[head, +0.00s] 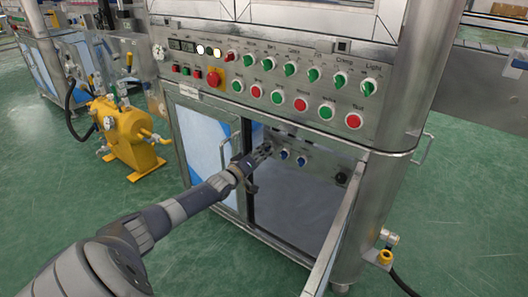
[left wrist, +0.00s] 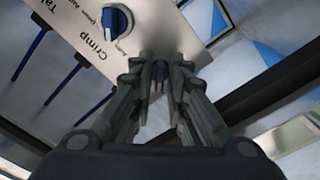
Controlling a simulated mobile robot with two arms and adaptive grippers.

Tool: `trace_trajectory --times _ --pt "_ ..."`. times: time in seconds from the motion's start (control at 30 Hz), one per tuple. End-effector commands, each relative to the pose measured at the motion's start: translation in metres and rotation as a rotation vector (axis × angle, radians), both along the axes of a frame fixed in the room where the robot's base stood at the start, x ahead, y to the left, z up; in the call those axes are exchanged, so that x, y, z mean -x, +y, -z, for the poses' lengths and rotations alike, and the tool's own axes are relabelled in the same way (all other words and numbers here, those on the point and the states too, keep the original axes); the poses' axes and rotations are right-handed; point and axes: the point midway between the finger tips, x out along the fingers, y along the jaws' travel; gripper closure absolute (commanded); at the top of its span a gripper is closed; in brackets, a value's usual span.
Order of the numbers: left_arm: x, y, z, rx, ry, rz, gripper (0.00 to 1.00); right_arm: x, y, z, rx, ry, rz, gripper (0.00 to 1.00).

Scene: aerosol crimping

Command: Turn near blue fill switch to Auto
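The lower steel panel (head: 318,163) inside the open cabinet bears a row of small blue switches. Two of them, a middle switch (head: 284,154) and one further right (head: 301,161), show in the head view. My left gripper (head: 264,153) reaches the left end of this row and hides what is behind it. In the left wrist view a blue switch (left wrist: 159,76) sits between my narrowly spaced left fingertips (left wrist: 163,66). Its label is hidden, and I cannot tell whether the fingers touch it. The neighbouring blue switch (left wrist: 118,20) is labelled Crimp. My right gripper is not in view.
The upper control panel (head: 222,99) carries green and red buttons, green switches and a red emergency stop (head: 214,78). An open cabinet door (head: 336,230) stands to the right of the opening. A yellow pump (head: 128,133) stands on the green floor at left.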

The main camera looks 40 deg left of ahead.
Motion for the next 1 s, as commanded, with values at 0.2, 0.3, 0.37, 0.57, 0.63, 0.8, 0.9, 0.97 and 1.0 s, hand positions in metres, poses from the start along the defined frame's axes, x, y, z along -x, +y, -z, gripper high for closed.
trace_trajectory --times 0.2,0.3,0.37,0.57,0.63,0.8,0.9,0.97,1.0 --pt "0.0 0.0 0.0 -0.002 0.0 0.0 0.72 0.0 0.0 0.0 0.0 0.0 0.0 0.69" --pt "0.0 0.0 0.0 -0.002 0.0 0.0 0.72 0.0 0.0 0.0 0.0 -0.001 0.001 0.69" --pt "0.001 0.0 0.0 -0.002 0.0 0.0 0.72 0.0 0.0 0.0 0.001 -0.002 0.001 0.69" --pt "0.011 -0.002 0.002 -0.002 0.002 0.001 0.72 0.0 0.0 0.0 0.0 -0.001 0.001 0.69" --pt "0.018 -0.003 0.003 0.0 0.003 0.001 0.72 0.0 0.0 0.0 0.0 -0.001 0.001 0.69" --pt "0.037 -0.005 0.002 -0.002 0.004 0.001 0.72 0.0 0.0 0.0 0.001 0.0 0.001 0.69" --pt "0.048 -0.006 0.003 -0.001 0.003 0.001 0.72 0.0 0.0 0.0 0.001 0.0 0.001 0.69" --pt "0.055 -0.007 0.002 0.0 0.002 0.001 0.72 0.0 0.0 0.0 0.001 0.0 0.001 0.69" --pt "0.06 -0.007 0.002 -0.002 0.002 0.001 0.72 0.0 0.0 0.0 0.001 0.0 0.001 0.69"
